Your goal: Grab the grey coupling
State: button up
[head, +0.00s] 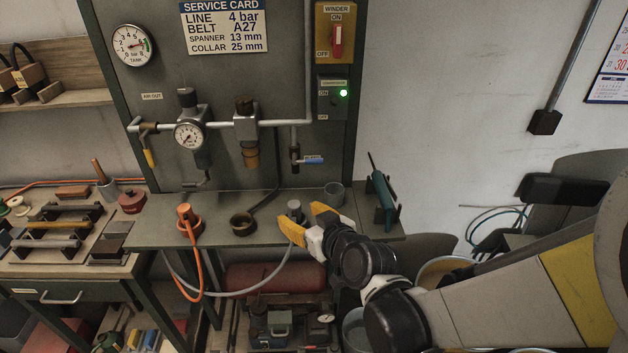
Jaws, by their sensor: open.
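The grey coupling (294,208) stands on the green shelf below the panel, with a grey hose running down from it over the front edge. My gripper (300,218) has yellow fingers and is open. Its fingers are spread on either side of the coupling, one at the left front and one at the right. I cannot tell whether either finger touches the coupling. The lower part of the coupling is partly hidden by the left finger.
An orange coupling (188,219) with an orange hose stands left on the shelf (150,235). A dark ring-shaped holder (243,224) lies between the two couplings. A grey cup (333,194) and a teal tool (383,196) stand to the right. A red tank (275,279) is below.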

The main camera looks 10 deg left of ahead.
aim_at(297, 210)
jog(key=x, duration=0.1)
jog(key=b+x, duration=0.1)
jog(key=x, duration=0.1)
jog(key=b+x, duration=0.1)
jog(key=shift+w+d+f, duration=0.2)
jog(key=shift+w+d, duration=0.05)
jog(key=shift+w, duration=0.2)
jog(key=shift+w+a, duration=0.3)
jog(key=shift+s, duration=0.1)
grip_shut()
